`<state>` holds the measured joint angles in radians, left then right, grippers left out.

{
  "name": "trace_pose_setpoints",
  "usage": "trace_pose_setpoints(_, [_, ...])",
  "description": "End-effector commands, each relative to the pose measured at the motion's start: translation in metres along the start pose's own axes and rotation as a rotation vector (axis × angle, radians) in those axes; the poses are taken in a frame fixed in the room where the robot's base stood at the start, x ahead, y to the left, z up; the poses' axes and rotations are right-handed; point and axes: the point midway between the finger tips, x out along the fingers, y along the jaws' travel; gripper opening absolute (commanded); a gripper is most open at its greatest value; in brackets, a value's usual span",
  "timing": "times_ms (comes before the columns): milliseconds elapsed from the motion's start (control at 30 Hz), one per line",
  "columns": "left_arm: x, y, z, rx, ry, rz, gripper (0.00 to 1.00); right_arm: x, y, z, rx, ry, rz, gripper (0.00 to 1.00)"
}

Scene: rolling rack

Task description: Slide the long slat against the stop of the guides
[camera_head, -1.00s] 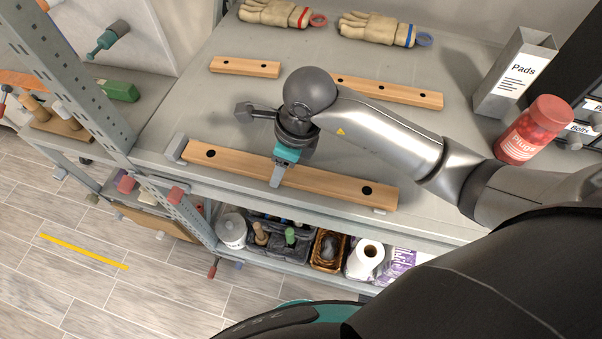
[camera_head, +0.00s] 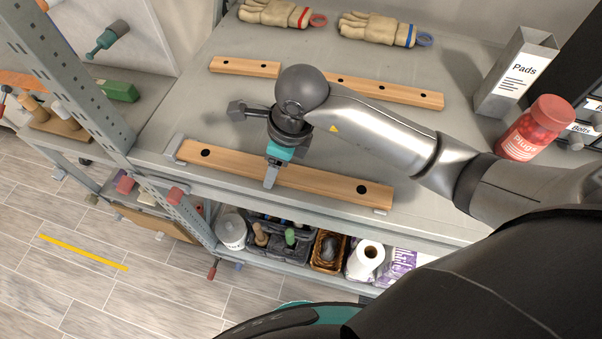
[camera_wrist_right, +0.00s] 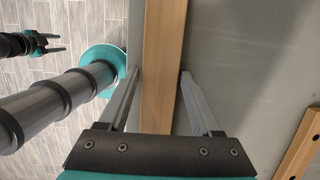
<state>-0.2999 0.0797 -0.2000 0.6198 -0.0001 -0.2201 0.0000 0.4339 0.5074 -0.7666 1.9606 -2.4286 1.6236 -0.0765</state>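The long slat (camera_head: 325,183), light wood with dark holes, lies along the front edge of the shelf top. Its left end is at the grey stop bracket (camera_head: 173,150); I cannot tell whether they touch. A small pale piece (camera_head: 381,211) shows under its front right edge. My right gripper (camera_head: 271,176) points down on the slat left of its middle. In the right wrist view its fingers (camera_wrist_right: 160,75) lie along both sides of the slat (camera_wrist_right: 160,45), closed on it. My left gripper (camera_wrist_right: 55,44) shows small at the upper left there, fingers apart and empty.
Behind are a short wooden slat (camera_head: 245,67) and another slat (camera_head: 390,91), partly hidden by my right arm. A Pads box (camera_head: 515,75) and red Plugs jar (camera_head: 535,128) stand right. A rack post (camera_head: 85,90) rises at left.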

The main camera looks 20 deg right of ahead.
Motion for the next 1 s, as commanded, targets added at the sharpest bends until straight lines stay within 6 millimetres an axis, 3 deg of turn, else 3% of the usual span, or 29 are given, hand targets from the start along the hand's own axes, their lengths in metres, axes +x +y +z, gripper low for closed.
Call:
trace_pose_setpoints(33, [0.0, 0.0, 0.0, 0.0, 0.0, 0.0, 0.5, 0.0, 0.0, 0.0, 0.0, 0.001, 0.0, 0.72])
trace_pose_setpoints(200, [0.0, 0.0, 0.0, 0.0, 0.0, 0.0, 0.5, 0.0, 0.0, 0.0, 0.0, 0.001, 0.0, 0.91])
trace_pose_setpoints(567, [0.0, 0.0, 0.0, 0.0, 0.0, 0.0, 0.5, -0.007, -0.001, 0.0, 0.0, 0.0, -0.002, 0.91])
trace_pose_setpoints(767, [0.0, 0.0, 0.0, 0.0, 0.0, 0.0, 0.5, -0.044, -0.002, 0.001, -0.002, -0.002, -0.005, 0.91])
trace_pose_setpoints(1000, [0.0, 0.0, 0.0, 0.0, 0.0, 0.0, 0.5, -0.103, -0.001, 0.0, -0.003, -0.002, -0.007, 0.91])
